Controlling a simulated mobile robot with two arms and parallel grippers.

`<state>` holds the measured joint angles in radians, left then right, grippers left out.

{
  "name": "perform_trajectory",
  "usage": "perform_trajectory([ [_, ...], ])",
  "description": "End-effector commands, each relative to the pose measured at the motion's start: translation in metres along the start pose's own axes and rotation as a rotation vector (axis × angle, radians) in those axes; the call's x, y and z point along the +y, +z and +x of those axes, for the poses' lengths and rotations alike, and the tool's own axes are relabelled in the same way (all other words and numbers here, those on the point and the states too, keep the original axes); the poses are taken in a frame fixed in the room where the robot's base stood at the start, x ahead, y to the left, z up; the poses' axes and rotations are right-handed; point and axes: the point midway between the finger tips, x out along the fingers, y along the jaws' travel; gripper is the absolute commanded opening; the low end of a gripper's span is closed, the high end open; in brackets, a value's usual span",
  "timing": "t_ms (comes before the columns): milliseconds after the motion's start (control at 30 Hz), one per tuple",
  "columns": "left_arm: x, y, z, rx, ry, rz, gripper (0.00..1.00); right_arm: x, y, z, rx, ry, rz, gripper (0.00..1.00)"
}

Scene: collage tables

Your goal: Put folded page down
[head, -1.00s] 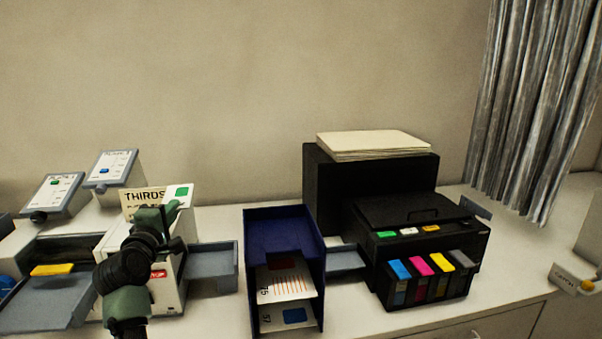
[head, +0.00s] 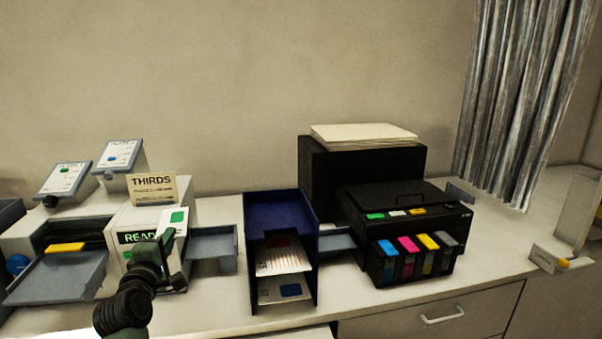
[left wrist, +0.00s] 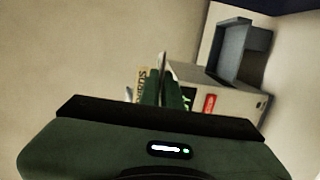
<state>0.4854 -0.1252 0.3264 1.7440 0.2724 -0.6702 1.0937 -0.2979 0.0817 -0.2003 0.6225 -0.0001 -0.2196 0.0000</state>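My left gripper (head: 166,246) reaches up in front of the white folding machine (head: 128,220) in the head view. It is shut on a small white folded page (head: 173,224) with a green patch, held upright above the counter. In the left wrist view the fingers (left wrist: 162,90) are close together, and the page (left wrist: 161,68) shows as a thin pale edge between them. The machine has a lit READY display and a THIRDS card (head: 152,188) on top. My right gripper is not in view.
A grey output tray (head: 213,250) juts from the machine's right side. A dark blue two-level rack (head: 281,207) holding pages stands right of it. A black printer (head: 395,205) with colour cartridges stands further right. A drawer cabinet (head: 380,327) lies below the counter.

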Motion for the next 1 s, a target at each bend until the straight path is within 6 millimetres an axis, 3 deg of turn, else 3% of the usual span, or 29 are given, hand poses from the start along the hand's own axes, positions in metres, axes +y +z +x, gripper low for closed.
perform_trajectory([
  [33,-0.018,0.002,-0.007,0.003,-0.005,0.001,0.00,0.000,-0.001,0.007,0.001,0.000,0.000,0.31],
  [267,-0.088,0.013,-0.051,0.015,-0.008,0.001,0.00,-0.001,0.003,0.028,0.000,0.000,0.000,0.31],
  [400,-0.146,0.027,-0.100,0.012,-0.009,0.002,0.00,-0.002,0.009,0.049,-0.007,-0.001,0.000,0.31],
  [600,-0.209,0.053,-0.181,-0.015,-0.007,0.000,0.00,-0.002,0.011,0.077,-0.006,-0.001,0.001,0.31],
  [800,-0.245,0.077,-0.262,-0.046,-0.005,-0.002,0.00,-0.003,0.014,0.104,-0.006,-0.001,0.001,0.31],
  [1000,-0.254,0.091,-0.319,-0.061,-0.002,-0.002,0.00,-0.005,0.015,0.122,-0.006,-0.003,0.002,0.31],
])
